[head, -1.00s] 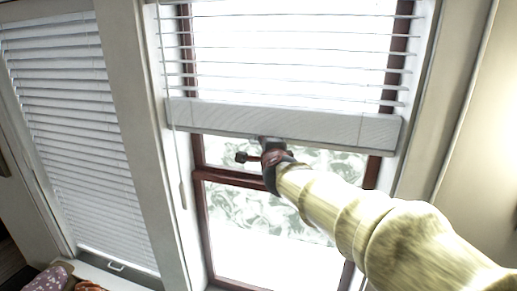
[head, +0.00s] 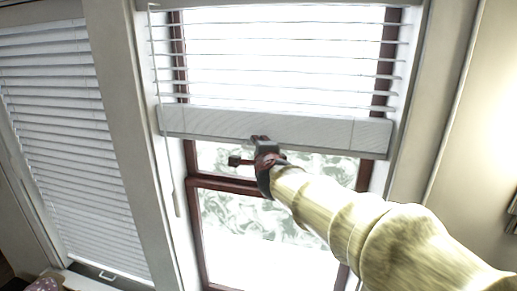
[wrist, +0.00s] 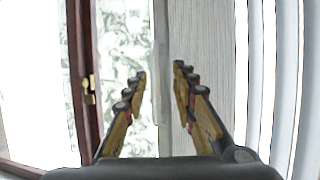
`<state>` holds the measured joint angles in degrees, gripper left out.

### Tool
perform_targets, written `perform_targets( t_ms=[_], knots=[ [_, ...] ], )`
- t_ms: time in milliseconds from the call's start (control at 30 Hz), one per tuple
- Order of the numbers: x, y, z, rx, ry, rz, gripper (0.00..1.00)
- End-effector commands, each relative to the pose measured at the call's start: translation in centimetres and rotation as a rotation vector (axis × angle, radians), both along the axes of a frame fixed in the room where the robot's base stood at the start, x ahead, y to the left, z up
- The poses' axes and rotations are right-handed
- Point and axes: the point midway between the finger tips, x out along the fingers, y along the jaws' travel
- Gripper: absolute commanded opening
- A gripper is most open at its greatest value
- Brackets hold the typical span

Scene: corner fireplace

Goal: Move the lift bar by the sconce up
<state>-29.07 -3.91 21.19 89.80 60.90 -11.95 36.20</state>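The lift bar (head: 320,133) is the wide white bottom rail of the partly raised blind on the right-hand window. My gripper (head: 260,140) is at its lower edge, a little left of its middle. In the wrist view the bar (wrist: 205,95) runs upright with its slats to the right. My gripper's fingers (wrist: 160,70) are apart there, with the bar's edge showing between them and the right finger over its face. I cannot tell whether they touch it. A dark fixture (head: 513,208), possibly the sconce, is cut off at the right edge.
A second window at left has its blind (head: 65,140) lowered, with a small handle (head: 107,275) at its bottom. A brown window frame (head: 235,184) and glass lie behind my gripper. A thin wand (head: 176,195) hangs at the right blind's left side.

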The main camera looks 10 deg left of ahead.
Motion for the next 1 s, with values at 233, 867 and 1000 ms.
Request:
perform_targets(
  t_ms=[233,867,1000],
  knots=[
    [-0.5,-0.2,0.1,0.000,0.000,0.000,0.27],
    [-10.3,-3.4,2.1,0.000,0.000,0.000,0.27],
    [-11.0,-3.7,2.2,0.000,0.001,0.000,0.27]
  ],
)
